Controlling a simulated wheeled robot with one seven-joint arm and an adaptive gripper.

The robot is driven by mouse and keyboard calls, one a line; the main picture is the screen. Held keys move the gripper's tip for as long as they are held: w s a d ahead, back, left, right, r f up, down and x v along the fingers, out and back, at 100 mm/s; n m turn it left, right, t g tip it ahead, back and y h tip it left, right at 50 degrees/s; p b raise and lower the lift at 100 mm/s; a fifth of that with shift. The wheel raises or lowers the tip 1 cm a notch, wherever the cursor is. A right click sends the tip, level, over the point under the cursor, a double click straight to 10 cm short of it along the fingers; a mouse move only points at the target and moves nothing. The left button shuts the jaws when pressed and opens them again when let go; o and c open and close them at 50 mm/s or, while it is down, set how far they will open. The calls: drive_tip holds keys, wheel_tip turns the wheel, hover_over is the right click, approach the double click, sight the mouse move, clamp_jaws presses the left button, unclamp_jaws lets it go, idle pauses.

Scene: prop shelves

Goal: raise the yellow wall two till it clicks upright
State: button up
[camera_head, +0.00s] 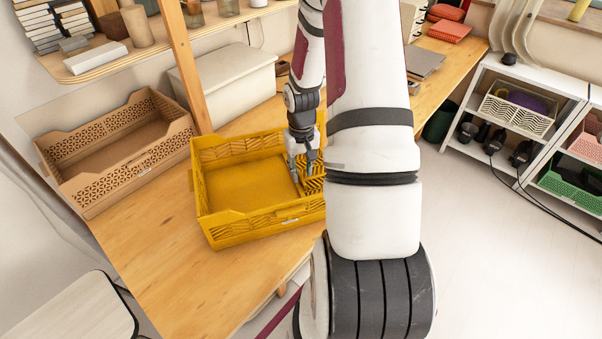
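A yellow folding crate (240,226) sits on the wooden table. Its left, back and front walls stand up, with slotted patterns. A slotted yellow wall on the right side (314,185) looks tilted inward over the floor; my arm hides much of that side. I cannot tell which wall is number two. My gripper (302,176) points down inside the crate's right part, beside this slotted wall. Its two fingers look apart with a gap between them. Whether the fingertips touch the wall cannot be told.
A tan crate (76,186) stands left of the yellow one, with a wooden post (184,65) behind between them. A pale lidded box (237,75) stands at the back. A shelf (110,58) overhangs the back left. Bare table (150,250) lies front left.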

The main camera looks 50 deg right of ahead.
drive_tip(key=shift+f, duration=0.95)
clamp_jaws()
drive_tip(key=shift+r, duration=0.2)
